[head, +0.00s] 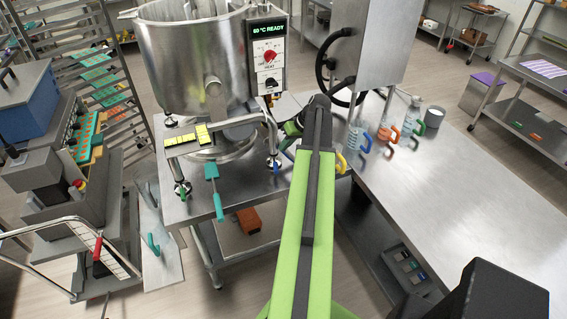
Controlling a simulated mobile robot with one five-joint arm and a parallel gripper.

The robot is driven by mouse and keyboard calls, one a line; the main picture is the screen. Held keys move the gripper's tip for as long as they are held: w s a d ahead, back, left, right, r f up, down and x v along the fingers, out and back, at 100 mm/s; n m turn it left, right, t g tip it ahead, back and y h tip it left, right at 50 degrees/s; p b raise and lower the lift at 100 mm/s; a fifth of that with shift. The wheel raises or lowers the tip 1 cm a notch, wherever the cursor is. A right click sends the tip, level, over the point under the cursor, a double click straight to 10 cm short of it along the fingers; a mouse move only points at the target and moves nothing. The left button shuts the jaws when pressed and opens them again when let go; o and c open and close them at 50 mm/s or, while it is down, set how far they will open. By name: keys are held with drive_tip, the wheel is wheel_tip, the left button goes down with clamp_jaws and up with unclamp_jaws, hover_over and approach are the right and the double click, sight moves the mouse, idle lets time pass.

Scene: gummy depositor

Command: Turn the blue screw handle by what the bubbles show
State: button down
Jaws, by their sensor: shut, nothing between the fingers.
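A big steel kettle (196,62) stands on a steel table on screw feet. Two yellow bubble levels, a left one (180,140) and a right one (203,133), sit on its frame; their bubbles are too small to read. The right front screw foot (274,163) has blue on it, and a blue bar, likely its handle (288,147), shows just beside it, partly hidden by my arm. The left front foot (182,189) has a green part. Contact with the handle is unclear.
The control box (267,52) reads 60 °C READY. A black handwheel (330,68), bottles (410,115) and coloured hooks are to the right. The right table (460,195) is mostly clear.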

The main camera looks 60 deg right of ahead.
sight(275, 165)
drive_tip(key=s+d+f+m+t+h+b, duration=0.1)
drive_tip(key=s+d+m, duration=0.2)
drive_tip(key=s, duration=0.5)
drive_tip(key=b+x, duration=0.6)
drive_tip(key=x, duration=0.1)
drive_tip(key=b+x, duration=0.3)
drive_tip(key=shift+s+d+f, duration=0.1)
drive_tip(key=shift+s+f, duration=0.05)
drive_tip(key=shift+f, duration=0.2)
drive_tip(key=w+a, duration=0.2)
drive_tip(key=shift+w+a, duration=0.2)
drive_tip(key=shift+w, duration=0.05)
drive_tip(key=shift+w+a, duration=0.15)
drive_tip(key=shift+w, duration=0.1)
drive_tip(key=shift+w+a+f, duration=0.1)
drive_tip(key=shift+w+a, duration=0.45)
drive_tip(key=shift+a, duration=0.15)
drive_tip(key=shift+d, duration=0.1)
